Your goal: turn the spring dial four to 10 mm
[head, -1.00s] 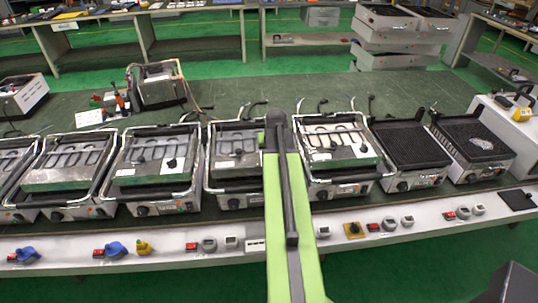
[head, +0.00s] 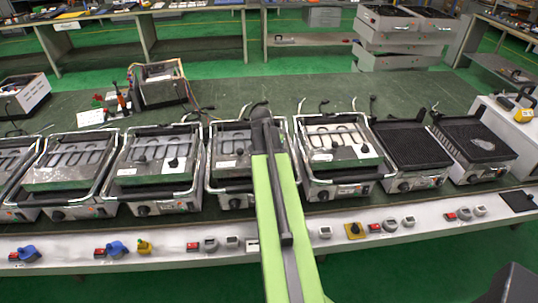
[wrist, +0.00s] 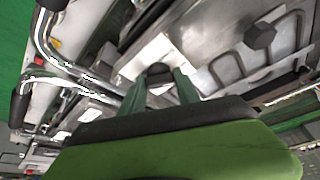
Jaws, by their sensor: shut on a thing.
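In the wrist view my gripper (wrist: 160,90) has its two dark green fingers on either side of a small dark knob (wrist: 158,71), with a pale metal plate (wrist: 170,50) around it. The fingers are shut on this knob. I take it for the spring dial, but I cannot read its number or any mm marking. A second dark knob (wrist: 259,36) stands apart to the right on a metal plate. In the head view my green arm reaches over the middle grill unit (head: 228,170). The gripper's fingers are hidden there.
More grill units (head: 150,170) stand in a row on the workbench (head: 320,95). Chrome handle bars (wrist: 60,62) lie close to the left of my gripper. Switches and knobs (head: 355,230) line the bench's front edge. Green floor lies in front.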

